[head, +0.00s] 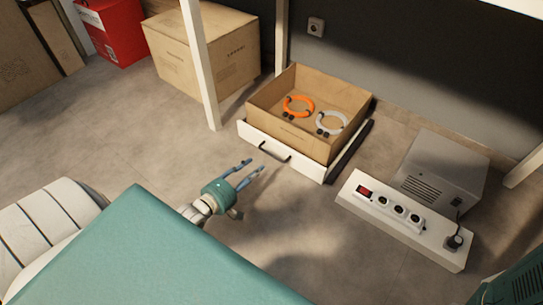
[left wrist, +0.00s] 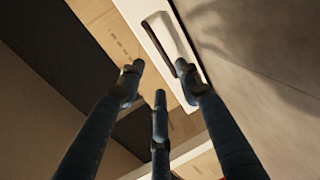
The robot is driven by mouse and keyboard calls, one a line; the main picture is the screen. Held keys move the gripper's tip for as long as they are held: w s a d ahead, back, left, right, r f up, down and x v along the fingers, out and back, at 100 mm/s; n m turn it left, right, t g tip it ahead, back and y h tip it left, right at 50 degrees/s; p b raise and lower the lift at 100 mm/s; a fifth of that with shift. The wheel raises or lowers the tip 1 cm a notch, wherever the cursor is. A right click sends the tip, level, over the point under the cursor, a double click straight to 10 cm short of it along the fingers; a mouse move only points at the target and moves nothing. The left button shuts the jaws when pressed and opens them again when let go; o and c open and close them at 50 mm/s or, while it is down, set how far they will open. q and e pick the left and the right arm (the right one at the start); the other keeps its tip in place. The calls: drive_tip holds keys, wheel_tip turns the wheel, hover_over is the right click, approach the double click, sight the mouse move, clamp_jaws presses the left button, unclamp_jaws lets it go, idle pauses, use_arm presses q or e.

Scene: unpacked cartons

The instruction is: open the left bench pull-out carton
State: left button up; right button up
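The pull-out carton (head: 312,136) is a brown open-topped box behind a white front panel with a dark bar handle (head: 275,151). It stands out far enough that an orange ring (head: 298,104) and a pale ring (head: 331,122) show inside. A dark rail (head: 350,150) runs along its right side. My left gripper (head: 255,164) is open and empty, just in front of the handle and apart from it. In the left wrist view, its spread fingers (left wrist: 159,72) point toward the handle (left wrist: 158,38), with nothing between them. My right gripper is not in view.
White bench legs (head: 199,65) stand beside the carton. A closed brown carton (head: 205,52) and a red box (head: 108,30) are at the back left. A grey unit (head: 443,168) and a white board with sockets (head: 398,225) lie to the right. The floor before the handle is clear.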

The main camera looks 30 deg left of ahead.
sight(271, 155)
use_arm(q)
drive_tip(key=b+x, duration=0.2)
drive_tip(key=x, duration=0.2)
drive_tip(key=b+x, duration=0.3)
drive_tip(key=x, duration=0.1)
drive_tip(key=shift+w+d+f, duration=0.1)
drive_tip(key=shift+w+f, duration=0.15)
drive_tip(key=shift+f, duration=0.05)
drive_tip(key=shift+w, duration=0.35)
drive_tip(key=shift+r, duration=0.1)
drive_tip(key=shift+c, duration=0.3)
clamp_jaws()
